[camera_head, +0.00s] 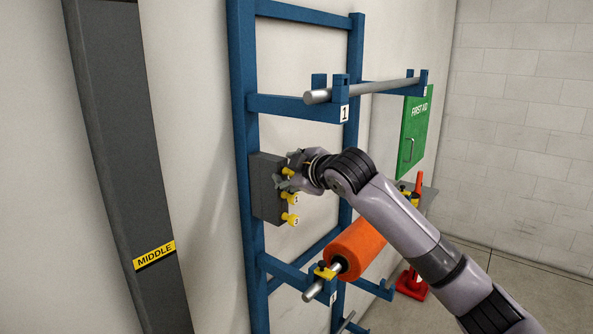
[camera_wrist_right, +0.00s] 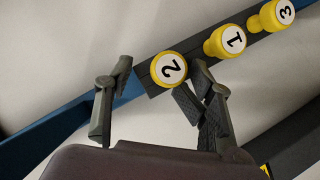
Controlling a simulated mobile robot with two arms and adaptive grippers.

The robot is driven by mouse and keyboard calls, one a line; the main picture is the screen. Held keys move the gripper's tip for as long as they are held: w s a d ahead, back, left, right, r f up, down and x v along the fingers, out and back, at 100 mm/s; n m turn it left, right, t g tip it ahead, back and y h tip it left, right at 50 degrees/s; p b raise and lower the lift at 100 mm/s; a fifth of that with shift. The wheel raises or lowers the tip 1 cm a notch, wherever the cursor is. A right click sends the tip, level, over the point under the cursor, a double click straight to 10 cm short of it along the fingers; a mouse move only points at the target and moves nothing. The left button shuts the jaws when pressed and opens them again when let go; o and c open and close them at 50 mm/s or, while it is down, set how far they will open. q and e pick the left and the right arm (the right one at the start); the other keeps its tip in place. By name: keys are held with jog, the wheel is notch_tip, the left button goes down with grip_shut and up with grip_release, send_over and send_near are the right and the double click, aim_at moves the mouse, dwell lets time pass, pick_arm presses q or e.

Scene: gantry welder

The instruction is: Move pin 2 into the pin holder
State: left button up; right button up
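Pin 2 (camera_wrist_right: 168,69) is a yellow pin with a white face marked 2, in front of one end of the dark grey block (camera_head: 267,190) on the blue rack. In the head view pin 2 (camera_head: 288,171) is the top yellow pin, partly covered by my right gripper (camera_head: 284,178). In the right wrist view my right gripper (camera_wrist_right: 160,72) is open, with one finger on each side of pin 2. The right-hand finger is close to the pin; a gap shows on the left. I cannot tell how deep the pin sits in the block. My left gripper is not in view.
Pin 1 (camera_head: 291,198) and pin 3 (camera_head: 291,218) stick out of the block below pin 2. The blue rack (camera_head: 242,120) carries a grey bar (camera_head: 365,89) above and an orange roll (camera_head: 358,249) below.

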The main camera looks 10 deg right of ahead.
jog(key=v, duration=1.2)
jog(key=s+a+f+m+g, duration=0.1)
jog(key=s+f, duration=0.2)
jog(key=f, duration=0.6)
jog(key=s+a+f+m+g, duration=0.2)
jog(key=s+f, duration=0.1)
jog(key=f, duration=0.7)
jog(key=s+a+f+m+g, duration=0.1)
jog(key=s+f, duration=0.3)
jog(key=f, duration=0.5)
jog(key=s+d+f+m+g+h, duration=0.2)
jog(key=s+d+f+m+g, duration=0.15)
jog(key=s+f, duration=0.85)
jog(key=s+d+f+m+g+h, duration=0.25)
jog(key=s+f+m, duration=0.35)
jog(key=s, duration=0.9)
notch_tip(320, 180, down, 33)
jog(key=n+g+b, duration=0.2)
jog(key=b, duration=0.6)
jog(key=s+d+f+b, duration=0.1)
jog(key=s+f+b, duration=0.2)
jog(key=s+f, duration=0.6)
jog(key=s+d+f+g+b, duration=0.1)
jog(key=s+f+b, duration=0.2)
jog(key=s+f, duration=0.6)
notch_tip(320, 180, down, 6)
jog(key=shift+d+f, duration=0.2)
jog(key=shift+d, duration=0.1)
